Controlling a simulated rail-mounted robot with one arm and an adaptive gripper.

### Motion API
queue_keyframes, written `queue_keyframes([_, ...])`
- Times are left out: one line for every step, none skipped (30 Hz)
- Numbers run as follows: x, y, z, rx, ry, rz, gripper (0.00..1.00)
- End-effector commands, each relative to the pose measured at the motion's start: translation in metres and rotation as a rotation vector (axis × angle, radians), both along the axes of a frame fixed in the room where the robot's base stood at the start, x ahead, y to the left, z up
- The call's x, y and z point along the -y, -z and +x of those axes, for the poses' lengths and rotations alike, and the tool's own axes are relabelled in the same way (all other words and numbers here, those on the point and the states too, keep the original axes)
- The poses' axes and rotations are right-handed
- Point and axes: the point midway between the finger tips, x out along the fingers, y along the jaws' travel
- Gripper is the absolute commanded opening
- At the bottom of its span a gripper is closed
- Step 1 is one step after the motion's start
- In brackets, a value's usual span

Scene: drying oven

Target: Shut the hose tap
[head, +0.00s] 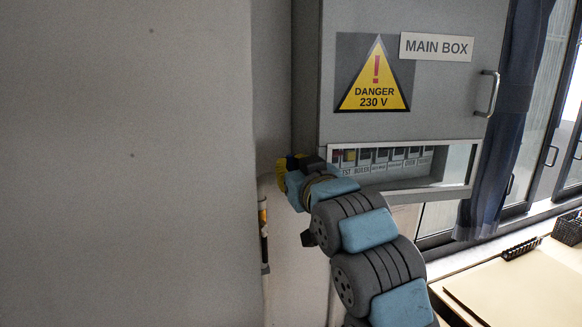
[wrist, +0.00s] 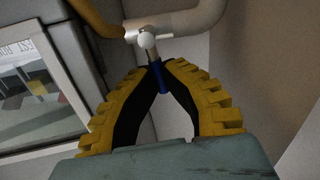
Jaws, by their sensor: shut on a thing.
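The hose tap (wrist: 148,42) shows at the top of the wrist view, a small metal valve with a round white knob-like pivot. Its blue lever (wrist: 158,76) points down toward my palm, between my fingertips. My gripper (wrist: 160,66) has yellow ribbed fingers with black inner pads, and their tips are closed on the blue lever. In the head view my gripper (head: 281,172) is at the grey wall's edge, left of the main box's lower corner. The tap is hidden there.
A pale bent pipe (wrist: 205,18) joins the tap, and a yellow-orange hose (wrist: 92,18) runs from its left. The grey main box (head: 415,100) with a breaker window (head: 390,160) is close beside my gripper. A desk (head: 520,290) stands at lower right.

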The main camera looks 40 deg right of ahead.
Motion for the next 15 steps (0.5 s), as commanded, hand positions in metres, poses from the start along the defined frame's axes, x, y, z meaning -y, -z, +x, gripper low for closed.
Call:
queue_keyframes([0.0016, 0.0040, 0.0008, -0.007, 0.001, 0.007, 0.00])
queue_keyframes([0.0016, 0.0040, 0.0008, -0.007, 0.001, 0.007, 0.00])
queue_keyframes([0.0017, 0.0041, 0.0008, -0.007, 0.001, 0.007, 0.00])
queue_keyframes([0.0016, 0.0041, 0.0008, -0.007, 0.001, 0.007, 0.00])
queue_keyframes([0.0016, 0.0041, 0.0008, -0.007, 0.001, 0.007, 0.00])
queue_keyframes([0.0016, 0.0042, 0.0009, -0.007, 0.001, 0.007, 0.00])
queue_keyframes([0.0016, 0.0042, 0.0009, -0.007, 0.001, 0.007, 0.00])
queue_keyframes([0.0016, 0.0041, 0.0009, -0.007, 0.001, 0.006, 0.00])
queue_keyframes([0.0016, 0.0042, 0.0009, -0.007, 0.001, 0.006, 0.15])
queue_keyframes([0.0016, 0.0041, 0.0008, -0.007, 0.001, 0.006, 0.24])
queue_keyframes([0.0015, 0.0039, 0.0007, -0.006, 0.001, 0.005, 0.32])
queue_keyframes([0.0013, 0.0034, 0.0007, -0.005, 0.001, 0.005, 0.38])
queue_keyframes([0.0013, 0.0032, 0.0006, -0.005, 0.001, 0.005, 0.38])
queue_keyframes([0.0012, 0.0028, 0.0005, -0.005, 0.001, 0.003, 0.38])
queue_keyframes([0.0011, 0.0025, 0.0005, -0.004, 0.002, 0.003, 0.38])
